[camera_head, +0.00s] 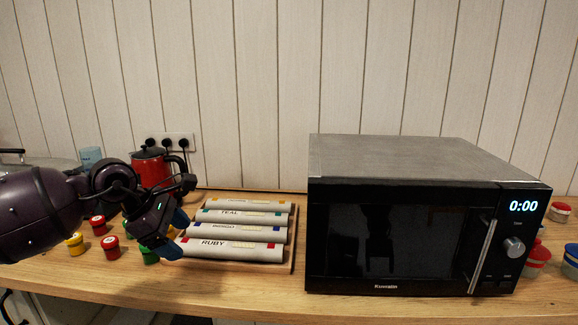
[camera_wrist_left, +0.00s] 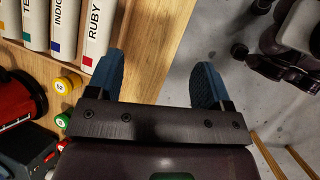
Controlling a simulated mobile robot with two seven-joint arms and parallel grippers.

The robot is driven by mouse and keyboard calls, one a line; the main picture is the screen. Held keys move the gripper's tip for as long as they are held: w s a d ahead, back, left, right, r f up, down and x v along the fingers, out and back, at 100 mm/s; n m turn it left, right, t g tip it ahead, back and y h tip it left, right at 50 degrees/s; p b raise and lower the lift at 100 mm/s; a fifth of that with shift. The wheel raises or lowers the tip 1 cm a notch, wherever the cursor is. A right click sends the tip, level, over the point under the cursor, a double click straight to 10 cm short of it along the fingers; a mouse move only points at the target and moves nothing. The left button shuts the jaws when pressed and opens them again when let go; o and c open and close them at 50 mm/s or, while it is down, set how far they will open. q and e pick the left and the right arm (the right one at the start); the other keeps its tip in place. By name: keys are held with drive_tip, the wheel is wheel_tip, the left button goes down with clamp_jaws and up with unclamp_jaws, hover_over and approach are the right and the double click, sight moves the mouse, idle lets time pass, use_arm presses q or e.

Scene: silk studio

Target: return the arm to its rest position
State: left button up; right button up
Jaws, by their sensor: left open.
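My left arm comes in from the left in the head view. My left gripper (camera_head: 176,234) is above the front part of the counter, just left of the RUBY roll. In the left wrist view the left gripper (camera_wrist_left: 157,80) shows two blue fingertips spread apart with nothing between them. The counter's front edge and the grey floor lie beneath the fingers there. The RUBY roll (camera_head: 230,250) lies frontmost in a row of white labelled rolls; it also shows in the left wrist view (camera_wrist_left: 98,30), beside the left finger. My right gripper is in neither view.
A microwave (camera_head: 400,225) reading 0:00 stands on the right. The rolls lie in a wooden tray (camera_head: 293,240). Several small red, yellow and green jars (camera_head: 110,247) stand under and behind my left arm. A red kettle (camera_head: 150,168) stands at the back. Bare counter (camera_head: 230,290) lies in front.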

use_arm(q)
drive_tip(key=s+d+r+n+t+h, duration=0.2)
drive_tip(key=d+r+n+t+h, duration=0.3)
drive_tip(key=d+n+h, duration=0.8)
drive_tip(key=s+a+f+n+t+y, duration=0.2)
drive_tip(key=a+f+n+t+y, duration=0.35)
drive_tip(key=f+n, duration=0.7)
drive_tip(key=s+a+f+n+t+y, duration=0.25)
drive_tip(key=a+f+n+y, duration=0.45)
drive_tip(key=n, duration=1.1)
drive_tip(key=s+a+f+n+g+y, duration=0.2)
drive_tip(key=s+f+n+y, duration=0.1)
drive_tip(key=s+f, duration=0.7)
drive_tip(key=s+a+f+n+g+y, duration=0.3)
drive_tip(key=s+f+n, duration=0.3)
drive_tip(key=s+f, duration=0.5)
drive_tip(key=s, duration=0.3)
drive_tip(key=shift+s, duration=0.35)
drive_tip(key=shift+a, duration=0.1)
